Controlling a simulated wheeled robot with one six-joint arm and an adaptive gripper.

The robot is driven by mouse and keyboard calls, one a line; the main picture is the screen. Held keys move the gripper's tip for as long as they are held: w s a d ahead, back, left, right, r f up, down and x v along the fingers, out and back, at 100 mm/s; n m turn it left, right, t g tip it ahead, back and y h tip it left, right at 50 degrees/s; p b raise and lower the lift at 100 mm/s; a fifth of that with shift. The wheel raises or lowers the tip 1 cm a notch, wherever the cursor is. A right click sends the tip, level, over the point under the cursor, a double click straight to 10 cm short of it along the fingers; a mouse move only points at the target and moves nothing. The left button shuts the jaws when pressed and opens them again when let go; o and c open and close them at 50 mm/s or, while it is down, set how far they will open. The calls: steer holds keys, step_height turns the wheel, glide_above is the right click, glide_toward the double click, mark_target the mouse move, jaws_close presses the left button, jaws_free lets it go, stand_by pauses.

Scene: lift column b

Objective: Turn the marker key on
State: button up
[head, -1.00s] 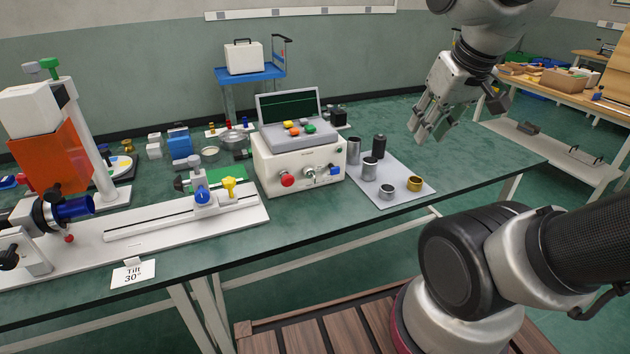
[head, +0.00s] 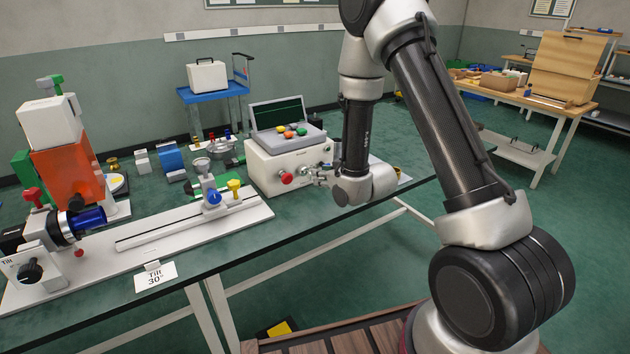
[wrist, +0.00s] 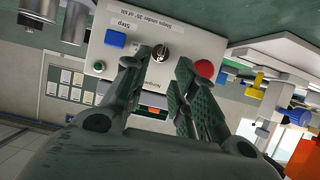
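The white control box (head: 262,176) stands on the green bench, and its front panel (wrist: 180,25) fills the upper middle of the wrist view. A dark round key or knob with a silver face (wrist: 161,53) sits on the panel. My gripper (wrist: 163,64) is open, its two fingers pointing at the panel, with the key showing between the fingertips. I cannot tell whether they touch it.
A red knob (wrist: 204,68) sits close beside the right finger; it also shows in the head view (head: 287,178). A long white rail (head: 150,240) stands left of the box.

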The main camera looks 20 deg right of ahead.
mark_target(308, 175)
steer(key=x, duration=0.8)
steer(key=shift+s+a+f, duration=0.1)
steer(key=shift+s+f, duration=0.05)
jaws_close()
